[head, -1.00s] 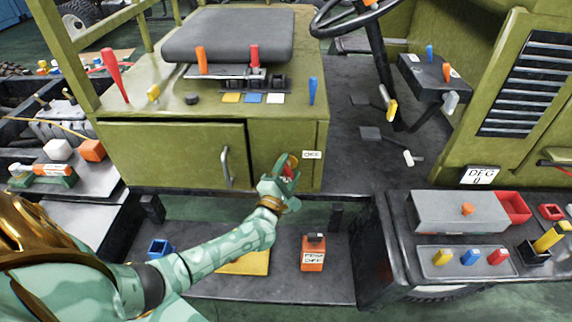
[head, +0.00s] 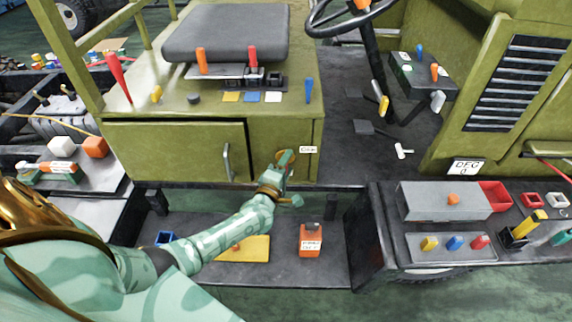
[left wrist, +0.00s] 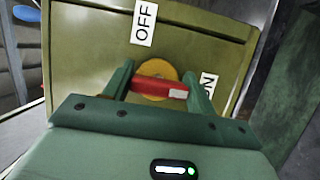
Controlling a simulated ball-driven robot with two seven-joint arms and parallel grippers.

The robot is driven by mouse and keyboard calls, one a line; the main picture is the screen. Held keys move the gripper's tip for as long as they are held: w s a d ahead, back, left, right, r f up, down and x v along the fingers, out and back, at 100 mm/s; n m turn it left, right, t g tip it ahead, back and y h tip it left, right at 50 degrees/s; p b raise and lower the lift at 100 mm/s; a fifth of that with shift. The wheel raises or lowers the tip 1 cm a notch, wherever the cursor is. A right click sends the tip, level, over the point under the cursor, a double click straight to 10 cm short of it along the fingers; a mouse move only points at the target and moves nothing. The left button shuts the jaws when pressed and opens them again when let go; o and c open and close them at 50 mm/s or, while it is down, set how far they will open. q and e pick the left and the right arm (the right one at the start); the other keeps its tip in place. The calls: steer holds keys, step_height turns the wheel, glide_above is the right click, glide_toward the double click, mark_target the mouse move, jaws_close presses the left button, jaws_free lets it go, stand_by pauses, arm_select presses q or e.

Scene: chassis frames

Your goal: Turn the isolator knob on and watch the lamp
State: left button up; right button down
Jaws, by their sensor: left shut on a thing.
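The isolator knob is a red bar handle (left wrist: 160,88) on a round yellow disc (left wrist: 156,70) in the left wrist view, on an olive panel. My left gripper (head: 286,160) is shut on it, one finger at each end of the bar. An OFF label (left wrist: 143,22) is above the disc and an ON label (left wrist: 208,88) is to its right, partly hidden by a finger. The bar lies nearly level, its right end toward ON. In the head view my gripper hides most of the knob. I cannot pick out a lamp. My right gripper is not in view.
The cabinet door with its handle (head: 227,162) is left of the knob. Below it an orange block (head: 311,240) and a yellow plate (head: 255,247) lie on the dark step. A grey box (head: 440,200) stands on the right-hand bench. Levers (head: 252,57) rise beside the seat.

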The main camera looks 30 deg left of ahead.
arm_select(q)
steer(key=shift+f, duration=0.15)
steer(key=o, duration=1)
steer(key=shift+s+d, duration=0.1)
steer(key=shift+s, duration=0.35)
steer(key=s+p, duration=0.1)
steer(key=s, duration=0.4)
steer(key=s+d+p, duration=0.1)
steer(key=s, duration=0.4)
steer(key=s+d+p, duration=0.1)
steer(key=s, duration=0.4)
steer(key=shift+s+d, duration=0.15)
steer(key=shift+d, duration=0.1)
